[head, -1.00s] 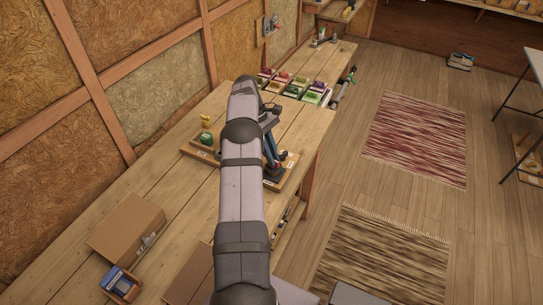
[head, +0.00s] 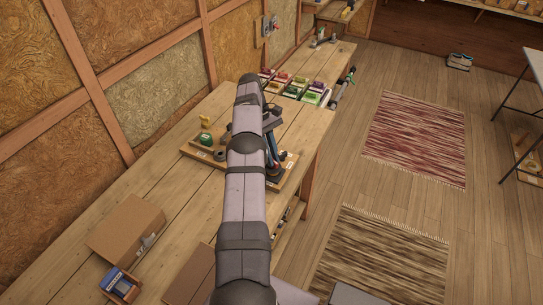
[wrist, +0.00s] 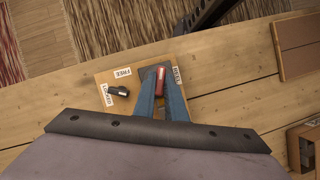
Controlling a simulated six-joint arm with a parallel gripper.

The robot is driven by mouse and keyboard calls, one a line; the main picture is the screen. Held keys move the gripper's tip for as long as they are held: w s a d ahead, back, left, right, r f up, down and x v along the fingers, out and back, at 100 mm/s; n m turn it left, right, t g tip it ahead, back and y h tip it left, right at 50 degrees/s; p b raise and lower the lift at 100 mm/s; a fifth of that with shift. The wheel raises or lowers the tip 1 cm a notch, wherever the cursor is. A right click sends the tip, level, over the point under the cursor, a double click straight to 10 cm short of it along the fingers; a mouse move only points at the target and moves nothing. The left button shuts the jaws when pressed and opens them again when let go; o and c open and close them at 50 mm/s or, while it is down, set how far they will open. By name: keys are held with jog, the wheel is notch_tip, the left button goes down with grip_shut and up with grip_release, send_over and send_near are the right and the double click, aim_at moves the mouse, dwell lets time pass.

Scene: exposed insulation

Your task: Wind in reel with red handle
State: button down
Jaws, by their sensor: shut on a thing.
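In the wrist view, my gripper (wrist: 161,84) has its two blue fingers close together over the red handle (wrist: 160,76), shut on it. The handle sits on a dark part of the reel beside a "REEL" label (wrist: 176,76), and the fingers hide much of it. On the same wooden board (wrist: 104,76) is a black lever (wrist: 119,91) between the labels "FREE" and "LOCKED".
A cardboard box (head: 126,228) and a blue-topped box (head: 120,285) stand nearer on the bench (head: 185,205). Several coloured trays (head: 296,86) are farther along it.

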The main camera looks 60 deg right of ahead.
jog(key=c, duration=1.8)
grip_release()
jog(key=shift+r, duration=0.45)
notch_tip(320, 180, up, 7)
jog(key=p, duration=0.3)
jog(key=shift+r, duration=0.15)
jog(key=shift+r+p, duration=1)
jog(key=shift+p, duration=0.1)
